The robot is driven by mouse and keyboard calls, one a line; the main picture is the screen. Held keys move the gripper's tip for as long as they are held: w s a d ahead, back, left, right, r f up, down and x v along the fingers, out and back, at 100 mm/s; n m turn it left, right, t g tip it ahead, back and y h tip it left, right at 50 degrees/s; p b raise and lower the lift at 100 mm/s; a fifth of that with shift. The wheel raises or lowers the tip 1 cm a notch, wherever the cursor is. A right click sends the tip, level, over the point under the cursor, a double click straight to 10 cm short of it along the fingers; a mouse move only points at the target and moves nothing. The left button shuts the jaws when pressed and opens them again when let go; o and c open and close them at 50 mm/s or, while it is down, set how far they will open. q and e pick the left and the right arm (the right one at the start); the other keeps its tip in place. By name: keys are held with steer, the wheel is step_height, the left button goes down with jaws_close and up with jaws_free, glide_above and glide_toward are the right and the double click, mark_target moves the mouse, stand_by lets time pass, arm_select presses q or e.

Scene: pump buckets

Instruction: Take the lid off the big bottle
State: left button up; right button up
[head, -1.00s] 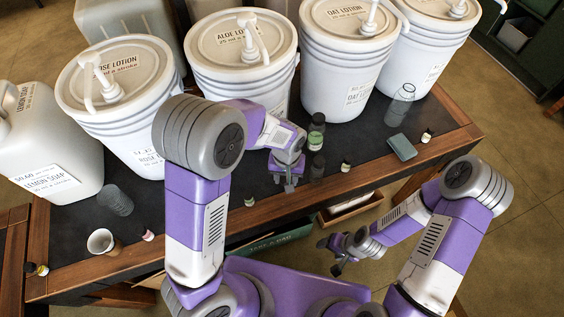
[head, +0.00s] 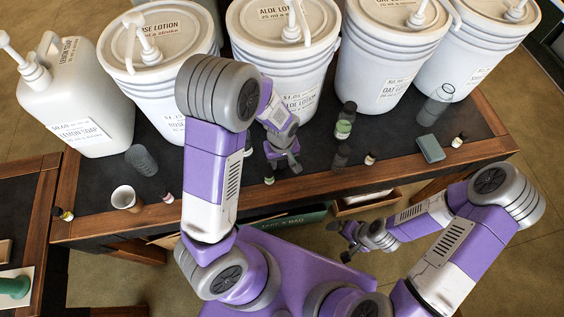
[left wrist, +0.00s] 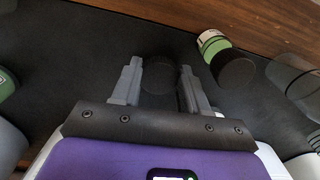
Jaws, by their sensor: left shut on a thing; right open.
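The largest loose bottle on the table is a dark bottle (head: 345,121) with a green label, in front of the buckets. Its top looks dark, and I cannot tell whether a lid is on it. My left gripper (head: 283,164) is left of this bottle and apart from it, over the table. In the left wrist view my left gripper (left wrist: 160,82) is shut on a dark round lid-like thing (left wrist: 160,73), barely visible in the head view. My right gripper (head: 349,240) is open and empty, off the table's front edge.
White pump buckets (head: 284,95) and a lemon soap jug (head: 78,108) line the back. A small green-labelled bottle (left wrist: 211,42) stands near the left gripper.

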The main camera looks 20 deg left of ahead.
mark_target(282, 163)
arm_select(q)
steer(key=shift+f, duration=0.45)
steer(key=shift+f, duration=0.2)
steer(key=o, duration=1.2)
steer(key=shift+c, duration=0.2)
steer(key=shift+r, duration=0.1)
steer(key=shift+r, duration=0.3)
step_height(282, 163, up, 12)
steer(key=p, duration=0.3)
steer(key=shift+f+p, duration=0.2)
steer(key=shift+p, duration=0.2)
